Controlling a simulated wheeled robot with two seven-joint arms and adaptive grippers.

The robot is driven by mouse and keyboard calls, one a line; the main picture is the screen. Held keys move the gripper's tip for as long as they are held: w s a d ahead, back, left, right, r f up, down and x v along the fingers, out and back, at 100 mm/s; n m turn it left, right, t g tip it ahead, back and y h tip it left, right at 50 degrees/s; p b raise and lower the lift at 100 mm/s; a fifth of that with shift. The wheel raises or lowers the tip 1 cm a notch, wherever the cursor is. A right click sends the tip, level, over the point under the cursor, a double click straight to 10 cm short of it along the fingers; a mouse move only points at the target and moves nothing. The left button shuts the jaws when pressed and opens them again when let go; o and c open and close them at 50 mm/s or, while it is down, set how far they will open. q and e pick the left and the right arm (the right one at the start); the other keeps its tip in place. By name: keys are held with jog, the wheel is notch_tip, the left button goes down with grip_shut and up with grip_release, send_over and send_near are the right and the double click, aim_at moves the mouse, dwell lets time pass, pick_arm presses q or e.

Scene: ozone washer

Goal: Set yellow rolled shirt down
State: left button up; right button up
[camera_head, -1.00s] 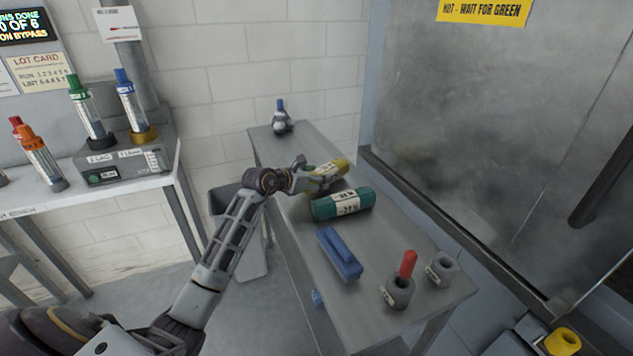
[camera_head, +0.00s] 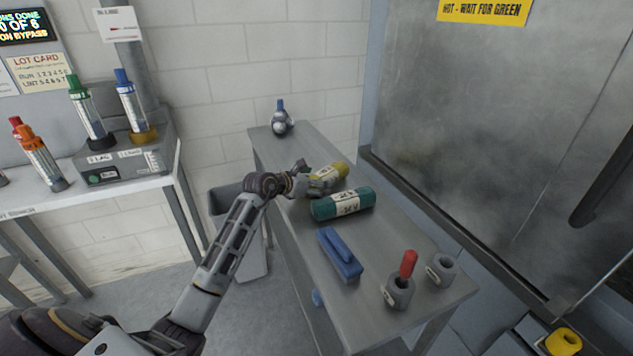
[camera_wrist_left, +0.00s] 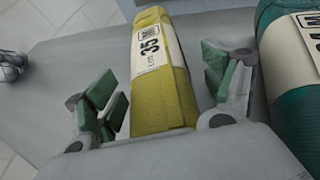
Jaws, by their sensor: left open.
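The yellow rolled shirt (camera_head: 328,173) lies on the grey table (camera_head: 278,216), just behind the teal roll. It has a white label band, which reads 35 in the left wrist view (camera_wrist_left: 151,52). My left gripper (camera_head: 308,178) is at the roll's left side in the head view. In the left wrist view its green-padded fingers (camera_wrist_left: 165,95) are spread, one on each side of the yellow roll, with gaps between pads and cloth. My right gripper is not in view.
A teal roll (camera_head: 343,204) lies close beside the yellow one, near a gripper finger. A blue clamp-like block (camera_head: 340,255), a grey holder with a red stick (camera_head: 399,290) and a grey cup (camera_head: 441,268) stand nearer. A small bottle (camera_head: 281,122) is at the far end.

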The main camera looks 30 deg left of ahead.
pick_arm(q)
jog(key=shift+r, duration=0.1)
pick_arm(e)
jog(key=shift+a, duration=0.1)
pick_arm(q)
jog(key=shift+s, duration=0.1)
jog(key=shift+s+a+r, duration=0.25)
jog(key=shift+s+a, duration=0.05)
jog(key=shift+s, duration=0.25)
jog(key=v, duration=0.9)
jog(key=shift+d+r, duration=0.1)
jog(key=shift+s+r, duration=0.2)
jog(key=shift+s, duration=0.45)
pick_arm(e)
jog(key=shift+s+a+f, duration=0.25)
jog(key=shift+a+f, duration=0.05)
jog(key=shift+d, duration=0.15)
